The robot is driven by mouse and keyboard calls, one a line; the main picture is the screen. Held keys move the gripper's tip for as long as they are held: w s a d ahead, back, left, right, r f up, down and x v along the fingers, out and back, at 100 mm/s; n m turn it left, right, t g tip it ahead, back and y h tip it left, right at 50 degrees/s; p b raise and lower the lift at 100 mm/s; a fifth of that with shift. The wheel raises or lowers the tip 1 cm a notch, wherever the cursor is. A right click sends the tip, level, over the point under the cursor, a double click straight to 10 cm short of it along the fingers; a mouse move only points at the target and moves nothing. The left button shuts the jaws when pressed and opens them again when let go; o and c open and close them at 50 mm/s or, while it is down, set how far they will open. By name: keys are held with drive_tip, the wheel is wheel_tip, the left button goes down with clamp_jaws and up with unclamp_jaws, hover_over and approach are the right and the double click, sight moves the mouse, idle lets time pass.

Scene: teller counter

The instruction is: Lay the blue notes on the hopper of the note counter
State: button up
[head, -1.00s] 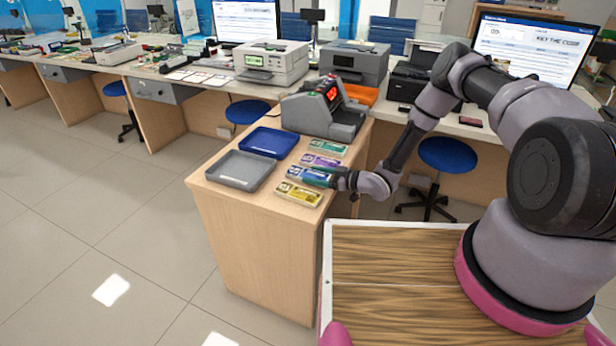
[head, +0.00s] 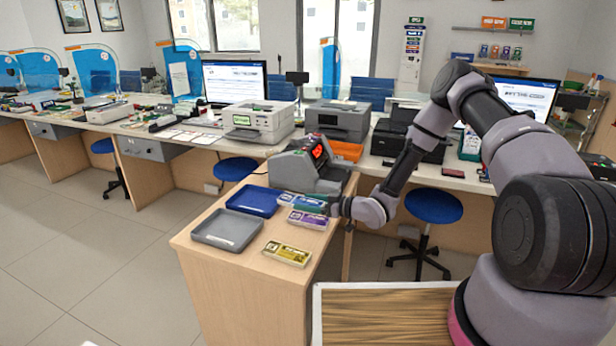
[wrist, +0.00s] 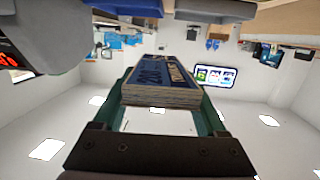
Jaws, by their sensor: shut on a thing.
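The blue notes (wrist: 160,85) are a thick banded bundle between the teal fingers of my gripper (wrist: 163,100) in the wrist view. My gripper (head: 318,205) is shut on them. In the head view it holds them raised over the right part of the wooden counter, just above and behind the purple notes; the fingers cover part of the bundle. The grey note counter (head: 296,172) with a red display stands behind and slightly left of the held notes. It also shows at the upper left of the wrist view (wrist: 50,40), apart from the bundle. Its hopper is not clearly seen.
Purple notes (head: 307,219) and yellow notes (head: 287,253) lie on the wooden counter (head: 240,262). A blue tray (head: 254,201) and a grey tray (head: 227,230) lie to the left.

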drive_tip(key=w+d+r+m+t+h, duration=0.3)
drive_tip(key=d+r+m+t+h, duration=0.2)
drive_tip(key=d, duration=0.6)
drive_tip(key=w+d+r+m+t+h, duration=0.4)
drive_tip(key=d+r+m+h, duration=0.15)
drive_tip(key=d, duration=0.55)
drive_tip(key=s+d+r+m+h, duration=0.2)
drive_tip(key=s+d+r+h, duration=0.2)
drive_tip(key=s+d, duration=0.3)
drive_tip(key=shift+d+r, duration=0.4)
drive_tip(key=shift+d, duration=0.15)
drive_tip(key=shift+s+m, duration=0.1)
drive_tip(key=shift+m, duration=0.15)
